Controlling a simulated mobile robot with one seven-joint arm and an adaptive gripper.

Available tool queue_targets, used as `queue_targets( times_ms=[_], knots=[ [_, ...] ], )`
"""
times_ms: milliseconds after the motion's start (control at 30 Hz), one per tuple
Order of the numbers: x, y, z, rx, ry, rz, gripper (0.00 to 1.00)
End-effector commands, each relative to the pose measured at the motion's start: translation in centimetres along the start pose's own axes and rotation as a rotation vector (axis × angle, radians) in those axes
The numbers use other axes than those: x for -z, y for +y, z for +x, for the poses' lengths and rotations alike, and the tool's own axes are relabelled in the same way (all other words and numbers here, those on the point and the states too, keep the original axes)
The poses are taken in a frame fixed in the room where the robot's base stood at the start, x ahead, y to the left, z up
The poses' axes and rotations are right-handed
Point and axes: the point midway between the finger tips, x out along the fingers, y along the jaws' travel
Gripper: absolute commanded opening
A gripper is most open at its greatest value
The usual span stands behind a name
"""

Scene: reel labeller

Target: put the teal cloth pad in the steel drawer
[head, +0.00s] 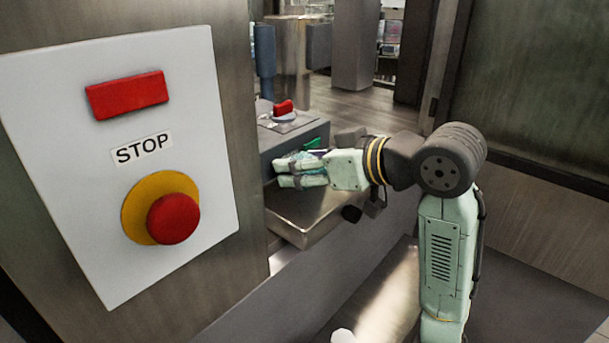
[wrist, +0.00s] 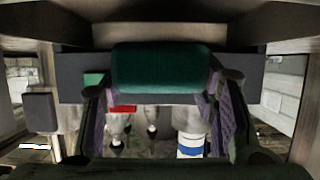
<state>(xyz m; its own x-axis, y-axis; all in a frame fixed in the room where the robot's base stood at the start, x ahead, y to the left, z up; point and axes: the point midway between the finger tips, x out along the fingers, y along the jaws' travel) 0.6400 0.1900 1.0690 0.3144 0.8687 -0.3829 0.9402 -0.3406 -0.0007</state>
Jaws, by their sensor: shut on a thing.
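The teal cloth pad (wrist: 160,68) is in the wrist view, held across between my two fingers, whose inner pads look purple. My gripper (head: 290,169) is shut on it; in the head view the pad is hard to make out among the fingers. The steel drawer (head: 312,222) sticks out from the grey machine. In the head view my gripper is over it, near the machine's front. The gap between gripper and drawer is hard to judge, and the drawer's inside is mostly hidden.
A white panel (head: 60,140) with a STOP label and a red mushroom button (head: 173,218) stands close at the left. The grey machine (head: 292,139) carries a red button (head: 284,106) on top. A dark green panel (head: 540,80) stands at the right.

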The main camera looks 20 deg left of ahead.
Motion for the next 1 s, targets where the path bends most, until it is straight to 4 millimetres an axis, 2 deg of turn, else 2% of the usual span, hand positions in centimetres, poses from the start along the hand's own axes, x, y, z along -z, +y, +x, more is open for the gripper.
queue_targets(
  times_ms=[300, 767, 800, 1000],
  knots=[
    [-2.9, 0.1, 1.2, -0.001, 0.0, 0.003, 0.3],
    [-3.8, 0.0, 1.6, -0.002, 0.0, 0.0, 0.3],
    [-3.6, 0.0, 1.5, -0.002, 0.0, -0.001, 0.55],
    [-3.6, 0.0, 1.5, -0.001, -0.001, 0.0, 0.69]
  ],
)
